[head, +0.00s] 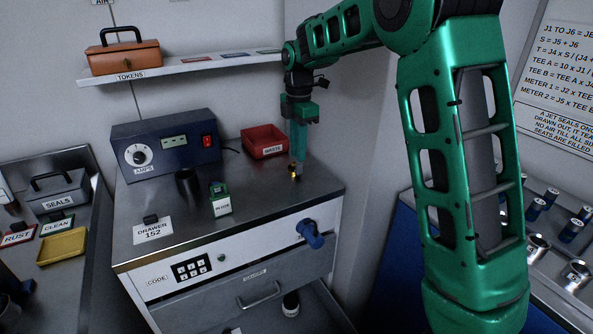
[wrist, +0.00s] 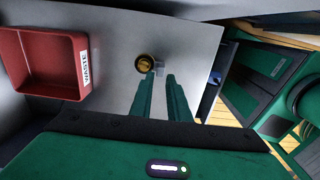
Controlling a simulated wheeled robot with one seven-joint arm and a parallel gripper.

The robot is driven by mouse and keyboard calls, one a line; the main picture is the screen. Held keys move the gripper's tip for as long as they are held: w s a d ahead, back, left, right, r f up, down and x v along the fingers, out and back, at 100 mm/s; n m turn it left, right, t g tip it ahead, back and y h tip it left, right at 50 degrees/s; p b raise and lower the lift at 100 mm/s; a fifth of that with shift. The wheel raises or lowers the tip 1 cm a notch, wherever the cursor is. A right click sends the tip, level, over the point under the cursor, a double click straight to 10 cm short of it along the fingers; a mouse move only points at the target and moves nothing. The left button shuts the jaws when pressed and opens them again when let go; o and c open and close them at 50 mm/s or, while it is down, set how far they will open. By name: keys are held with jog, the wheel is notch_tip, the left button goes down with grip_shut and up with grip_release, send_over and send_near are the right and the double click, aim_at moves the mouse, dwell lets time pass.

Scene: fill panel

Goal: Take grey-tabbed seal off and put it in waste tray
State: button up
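A small brass-coloured round fitting (wrist: 145,63) stands on the steel counter top, with a small grey tab (wrist: 159,70) at its side. In the head view the fitting (head: 293,169) is just below my gripper (head: 298,164). In the wrist view my gripper's two green fingers (wrist: 161,76) are apart, with a gap between them. Their tips are at the grey tab; I cannot tell whether they touch it. The red waste tray (head: 262,133) is at the back of the counter, left of my gripper. It also shows at the left in the wrist view (wrist: 83,45) and looks empty.
A blue meter box (head: 166,144), a dark cup (head: 187,183) and a green-and-white labelled block (head: 220,199) stand left of the fitting. A blue handle (head: 310,234) sticks out of the counter front. A shelf (head: 180,68) hangs above the counter. Bare counter lies before the tray.

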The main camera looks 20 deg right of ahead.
jog(key=shift+w+d+f, duration=0.1)
jog(key=shift+d+f, duration=0.1)
jog(key=shift+f, duration=1.7)
grip_shut()
